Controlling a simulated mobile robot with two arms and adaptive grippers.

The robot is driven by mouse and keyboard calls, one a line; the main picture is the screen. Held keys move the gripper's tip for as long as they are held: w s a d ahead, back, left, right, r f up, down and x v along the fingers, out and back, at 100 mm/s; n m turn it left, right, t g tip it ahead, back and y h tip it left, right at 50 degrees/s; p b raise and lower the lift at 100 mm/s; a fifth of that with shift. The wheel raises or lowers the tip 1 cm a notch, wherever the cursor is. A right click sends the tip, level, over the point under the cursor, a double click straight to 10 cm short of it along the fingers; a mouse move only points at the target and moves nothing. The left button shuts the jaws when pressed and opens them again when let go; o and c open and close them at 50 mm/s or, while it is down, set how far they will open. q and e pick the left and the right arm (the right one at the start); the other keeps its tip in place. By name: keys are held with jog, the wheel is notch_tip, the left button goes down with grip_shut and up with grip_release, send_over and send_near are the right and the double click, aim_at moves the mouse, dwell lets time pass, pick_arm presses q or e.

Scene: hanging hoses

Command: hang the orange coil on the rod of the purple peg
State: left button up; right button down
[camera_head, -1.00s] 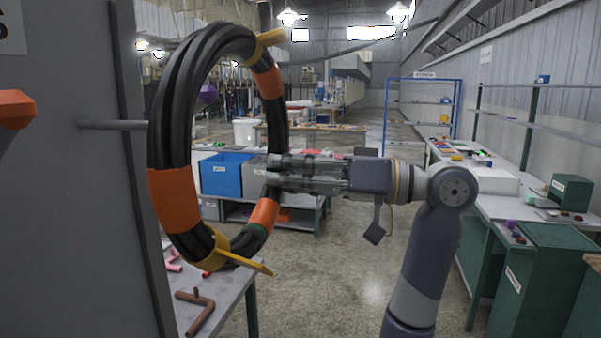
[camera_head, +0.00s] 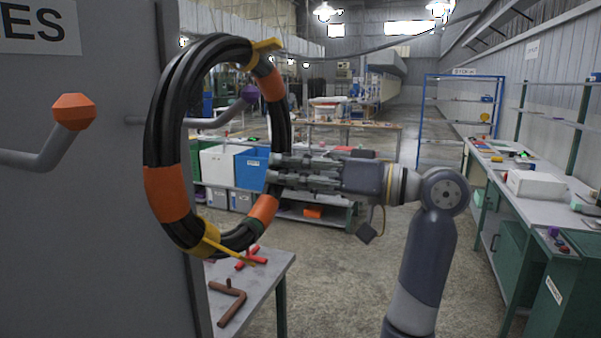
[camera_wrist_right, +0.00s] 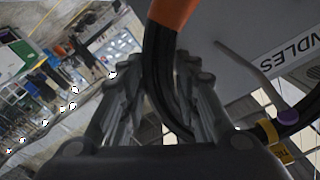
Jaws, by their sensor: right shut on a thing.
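The orange coil (camera_head: 166,193) is a thick ring of black hose with orange bands and yellow ties, hanging upright in the air. My right gripper (camera_head: 275,172) is shut on its right side; the wrist view shows the hose (camera_wrist_right: 158,70) between the fingers. The purple peg (camera_head: 249,93) has a grey rod that comes from the dark panel and bends up to a purple tip. The coil's left side hides part of the rod, and the tip shows within the ring's opening. I cannot tell whether the rod passes through the ring. My left gripper is not in view.
An orange-tipped peg (camera_head: 73,111) sticks out of the panel (camera_head: 90,230) at left. A small table (camera_head: 265,268) with pipe pieces stands below the coil. Benches with bins stand behind, and a long workbench (camera_head: 530,210) stands at right. The floor between is clear.

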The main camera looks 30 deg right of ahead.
jog(key=w+a+f+b, duration=0.2)
jog(key=w+a+f, duration=0.2)
jog(key=w, duration=0.1)
jog(key=shift+w+a+f+b, duration=0.2)
jog(key=shift+w+a+b, duration=0.05)
jog(key=shift+w+b, duration=0.15)
dwell(0.8)
